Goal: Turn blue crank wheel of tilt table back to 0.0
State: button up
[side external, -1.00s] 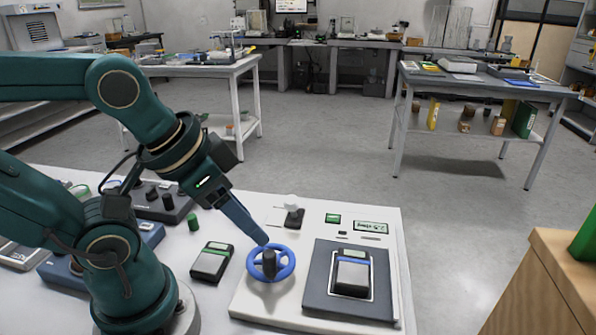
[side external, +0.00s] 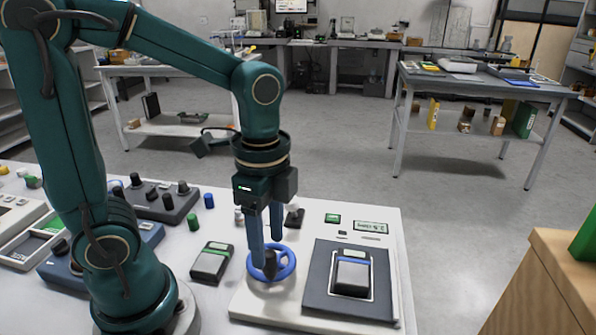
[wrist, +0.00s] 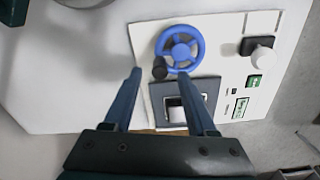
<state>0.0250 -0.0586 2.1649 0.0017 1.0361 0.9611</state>
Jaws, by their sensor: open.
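The blue crank wheel (side external: 290,264) lies flat on the white tilt table unit (side external: 243,300), with a dark upright handle knob (side external: 270,266) on it. In the wrist view the wheel (wrist: 181,34) is near top centre, and its knob (wrist: 160,68) is at the wheel's lower left. My gripper (side external: 267,253) points straight down at the wheel with its two blue fingers apart. In the wrist view my gripper (wrist: 160,73) has the knob between its fingers in the picture, with gaps on both sides. I cannot tell the fingertips' exact height. The small readout (side external: 370,227) is too small to read surely.
A dark tilt plate (side external: 318,297) carrying a small device (side external: 352,276) is right of the wheel. A black switch block (side external: 294,217) stands behind it. Another small device (side external: 211,262) lies to the left. A wooden cabinet (side external: 545,290) is at the far right.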

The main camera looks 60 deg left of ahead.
aim_at(269, 253)
jog(key=shift+f, duration=2.2)
grip_shut()
